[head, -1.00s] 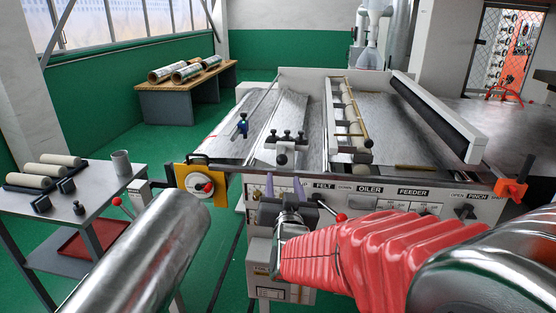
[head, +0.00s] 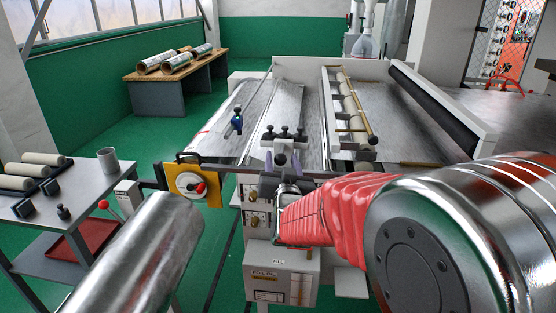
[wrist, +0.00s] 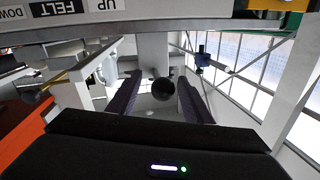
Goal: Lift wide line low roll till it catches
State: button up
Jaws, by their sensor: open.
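My gripper (head: 282,163) is open at the near edge of the foil machine (head: 300,66), its purple fingers pointing up. A black ball knob (head: 280,159) shows between the fingers, below a white block with several small black knobs (head: 284,132). In the wrist view the knob (wrist: 162,89) sits between the two purple fingers of my gripper (wrist: 160,82), with a gap on each side. How deep it sits between them is hard to tell. Wide foil webs (head: 272,105) lie on the machine behind. I cannot tell which roll is the low one.
A grey cart (head: 75,190) with rollers and a cup stands at left. A bench with foil rolls (head: 175,85) is behind. An FELT label (wrist: 53,10) shows in the wrist view. Green floor lies between.

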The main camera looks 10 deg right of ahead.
jog(key=shift+a, duration=0.2)
jog(key=shift+c, duration=0.4)
jog(key=shift+c, duration=0.8)
grip_shut()
